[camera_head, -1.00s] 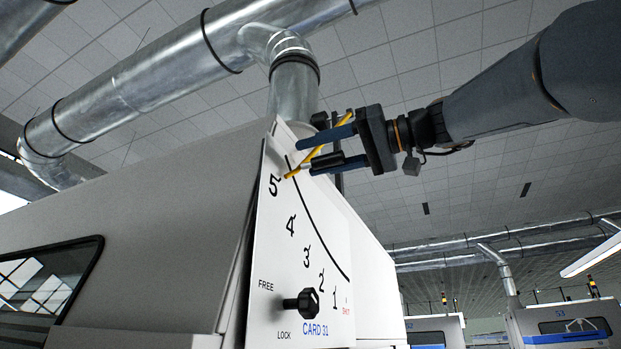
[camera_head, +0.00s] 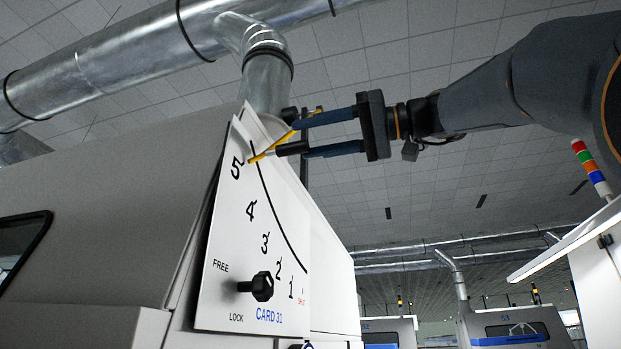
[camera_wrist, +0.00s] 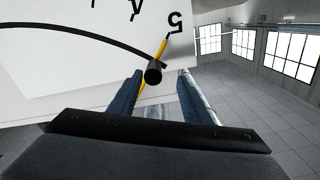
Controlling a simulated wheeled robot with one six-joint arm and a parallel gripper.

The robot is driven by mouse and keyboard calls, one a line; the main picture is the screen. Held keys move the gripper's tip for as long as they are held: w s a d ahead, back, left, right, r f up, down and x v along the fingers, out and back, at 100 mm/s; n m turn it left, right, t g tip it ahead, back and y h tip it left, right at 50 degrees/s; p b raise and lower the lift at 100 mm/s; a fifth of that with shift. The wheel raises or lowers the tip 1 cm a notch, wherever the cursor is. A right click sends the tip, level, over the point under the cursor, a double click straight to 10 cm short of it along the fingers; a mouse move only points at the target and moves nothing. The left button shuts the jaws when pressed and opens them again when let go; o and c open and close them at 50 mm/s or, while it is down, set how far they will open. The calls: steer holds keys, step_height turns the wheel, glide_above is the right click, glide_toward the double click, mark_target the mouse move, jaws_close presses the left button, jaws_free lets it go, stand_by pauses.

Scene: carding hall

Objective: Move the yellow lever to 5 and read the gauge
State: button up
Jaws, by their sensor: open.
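The yellow lever (camera_head: 268,149) on the white scale plate points at the numeral 5 (camera_head: 236,168). Its black grip (camera_head: 292,148) sticks out toward my gripper. My gripper (camera_head: 302,135) is open and empty, to the right of the lever, with its blue fingers pointing at it. In the wrist view the lever (camera_wrist: 165,48) points at the 5, and its black grip (camera_wrist: 154,73) lies just beyond the gap between the fingertips (camera_wrist: 159,76). I see no gauge clearly; a blue-edged round thing (camera_head: 308,346) is cut off at the bottom.
A metal duct (camera_head: 266,85) rises behind the plate. A signal light (camera_head: 591,167) and a machine edge stand at the right. Open air lies below my gripper.

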steer(key=v, duration=0.8)
steer(key=shift+d, duration=0.3)
stand_by(0.4)
steer(key=shift+b, duration=0.3)
stand_by(0.4)
